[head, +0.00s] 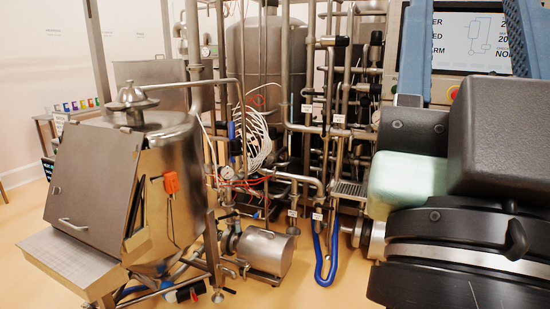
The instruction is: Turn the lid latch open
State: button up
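The steel powder hopper (178,210) stands on the left of the head view. Its large flat slanted lid (95,165) lies down over the front and looks closed. A bar handle (73,224) sits near the lid's lower edge. I cannot clearly pick out the lid latch; a small dark fitting shows at the lid's left edge (57,190). An orange box (171,182) with a dark lever beside it is on the hopper's right side. My gripper is not in view.
A flat steel shelf (72,262) juts out below the lid. Pipes, a pump (266,250) and a blue hose (325,255) fill the middle. Large dark and pale green bodies, perhaps parts of my arm, block the right side. Bare floor shows at lower left and lower middle.

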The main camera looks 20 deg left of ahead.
aim_at(56, 191)
jog(key=u, duration=1.65)
jog(key=i+j+u, duration=0.15)
jog(key=i, duration=0.4)
jog(key=i+u, duration=0.2)
jog(key=i, duration=0.4)
